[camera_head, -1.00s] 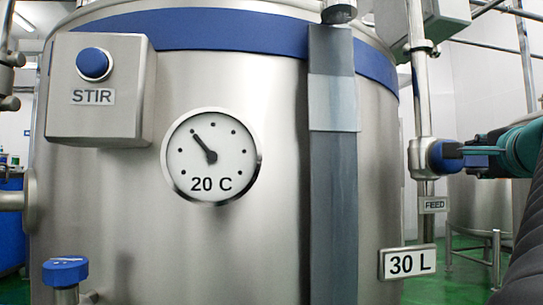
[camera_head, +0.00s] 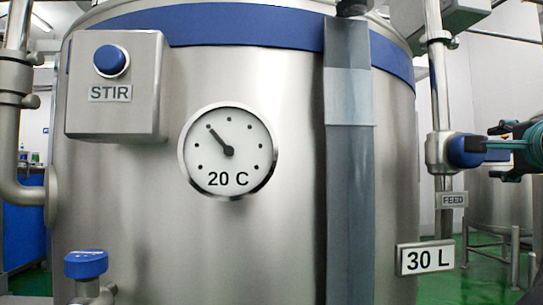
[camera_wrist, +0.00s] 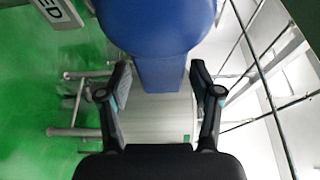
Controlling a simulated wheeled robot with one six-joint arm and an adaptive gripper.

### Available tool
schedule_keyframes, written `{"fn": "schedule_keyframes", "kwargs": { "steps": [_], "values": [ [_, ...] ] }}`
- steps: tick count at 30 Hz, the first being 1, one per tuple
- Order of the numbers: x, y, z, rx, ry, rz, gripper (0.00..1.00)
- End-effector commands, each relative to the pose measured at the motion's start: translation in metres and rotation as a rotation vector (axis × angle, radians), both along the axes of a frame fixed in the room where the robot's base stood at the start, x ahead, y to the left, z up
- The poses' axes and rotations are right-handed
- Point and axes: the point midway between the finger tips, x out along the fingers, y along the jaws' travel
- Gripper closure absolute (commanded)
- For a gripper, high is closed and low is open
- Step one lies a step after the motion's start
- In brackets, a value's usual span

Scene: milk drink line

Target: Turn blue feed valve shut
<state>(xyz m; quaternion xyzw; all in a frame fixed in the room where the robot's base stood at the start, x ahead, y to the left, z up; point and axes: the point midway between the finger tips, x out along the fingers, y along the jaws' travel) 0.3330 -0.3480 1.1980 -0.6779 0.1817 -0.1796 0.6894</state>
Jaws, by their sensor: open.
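The blue feed valve (camera_head: 465,150) sits on the vertical pipe at the right of the tank, above a FEED label (camera_head: 453,200). Its blue handle tab points right, toward my gripper (camera_head: 503,142). In the wrist view the round blue valve body (camera_wrist: 155,22) fills the top, with the narrower handle tab (camera_wrist: 160,75) below it. My gripper (camera_wrist: 162,72) is open there, one finger on each side of the tab, with a visible gap on both sides. Contact is not seen.
The steel tank (camera_head: 290,230) fills the middle, with a STIR button box (camera_head: 116,85), a 20 C dial (camera_head: 228,150) and a 30 L sign (camera_head: 425,257). Another blue valve (camera_head: 86,264) is at lower left. A second vessel (camera_head: 490,200) stands behind at right.

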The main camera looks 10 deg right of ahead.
Motion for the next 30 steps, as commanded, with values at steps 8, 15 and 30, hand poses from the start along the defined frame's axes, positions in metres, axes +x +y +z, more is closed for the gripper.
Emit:
{"fn": "schedule_keyframes", "kwargs": {
  "steps": [8, 15, 30],
  "values": [
    [-0.035, 0.019, 0.001, -0.002, -0.001, -0.006, 0.35],
    [-0.063, 0.035, 0.0, -0.001, 0.001, -0.005, 0.35],
    [-0.098, 0.055, 0.0, 0.0, 0.0, -0.002, 0.35]
  ]
}}
